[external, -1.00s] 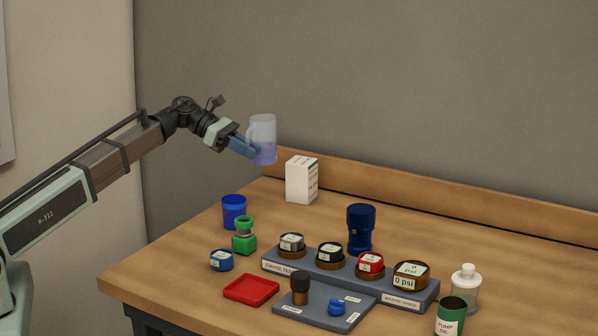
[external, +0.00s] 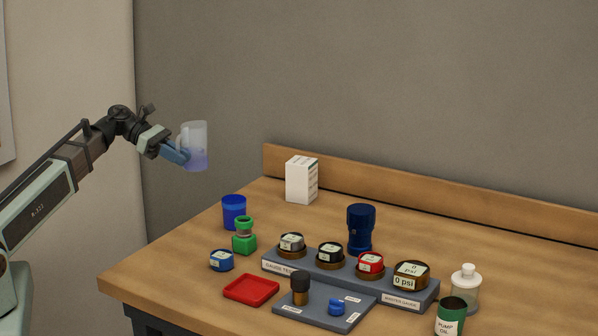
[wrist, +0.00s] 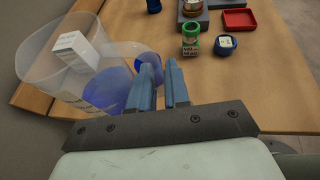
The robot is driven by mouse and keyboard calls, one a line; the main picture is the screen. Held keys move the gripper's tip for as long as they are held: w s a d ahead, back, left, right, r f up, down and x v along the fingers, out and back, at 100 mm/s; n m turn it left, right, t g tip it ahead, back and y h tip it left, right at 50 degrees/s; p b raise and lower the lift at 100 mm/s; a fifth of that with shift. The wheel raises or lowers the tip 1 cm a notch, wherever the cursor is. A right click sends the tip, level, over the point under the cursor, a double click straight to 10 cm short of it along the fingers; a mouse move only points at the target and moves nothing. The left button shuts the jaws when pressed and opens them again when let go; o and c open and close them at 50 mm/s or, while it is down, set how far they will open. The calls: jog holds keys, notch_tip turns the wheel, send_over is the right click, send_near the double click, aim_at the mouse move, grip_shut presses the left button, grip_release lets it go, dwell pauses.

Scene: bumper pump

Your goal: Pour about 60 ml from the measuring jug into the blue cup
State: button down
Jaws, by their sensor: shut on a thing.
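The measuring jug (external: 197,138) is clear, with bluish-violet liquid in its lower part. My gripper (external: 180,156) is shut on the jug's handle side and holds it in the air, close to upright. In the wrist view the jug (wrist: 45,70) fills the left side, beside my gripper's fingers (wrist: 160,85). The blue cup (external: 234,213) stands upright on the table's left part, below and to the right of the jug, well apart from it. I cannot see into the cup. Blue shapes beside the fingers in the wrist view are partly covered and hard to tell apart.
A green fitting (external: 244,238) and a small blue-rimmed gauge (external: 221,260) stand close to the cup. A white box (external: 301,180) is at the back. A red tray (external: 251,288) and the gauge rack (external: 318,272) lie further right. The air around the jug is clear.

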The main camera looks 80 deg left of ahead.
notch_tip(320, 180, down, 12)
jog(key=shift+f, duration=0.15)
dwell(0.5)
jog(key=shift+w+d+y, duration=0.1)
jog(key=shift+d+y, duration=0.05)
jog(key=shift+y, duration=0.15)
jog(key=shift+w+d+r+g+y, duration=0.2)
jog(key=shift+r+g+y, duration=0.15)
jog(key=shift+g, duration=0.45)
jog(key=g+y, duration=0.1)
jog(key=w+d+g+y, duration=0.1)
jog(key=shift+w+d+r+m+g+y, duration=0.15)
jog(key=shift+m+g+y, duration=0.15)
jog(key=shift+m+y, duration=0.1)
jog(key=shift+w+d+r+g+y, duration=0.2)
jog(key=shift+r+g+y, duration=0.1)
jog(key=shift+r+g, duration=0.1)
jog(key=shift+w+d+r+g+y, duration=0.2)
jog(key=shift+r+g+y, duration=0.05)
jog(key=shift+r+g, duration=0.1)
jog(key=shift+r+g+y, duration=0.15)
jog(key=shift+g+y, duration=0.4)
jog(key=shift+y, duration=0.15)
jog(key=shift+s+r+g+y, duration=0.1)
jog(key=shift+r+g+y, duration=0.3)
jog(key=shift+g+y, duration=0.3)
jog(key=shift+f+g+y, duration=0.15)
jog(key=shift+g+y, duration=0.15)
jog(key=shift+y, duration=0.2)
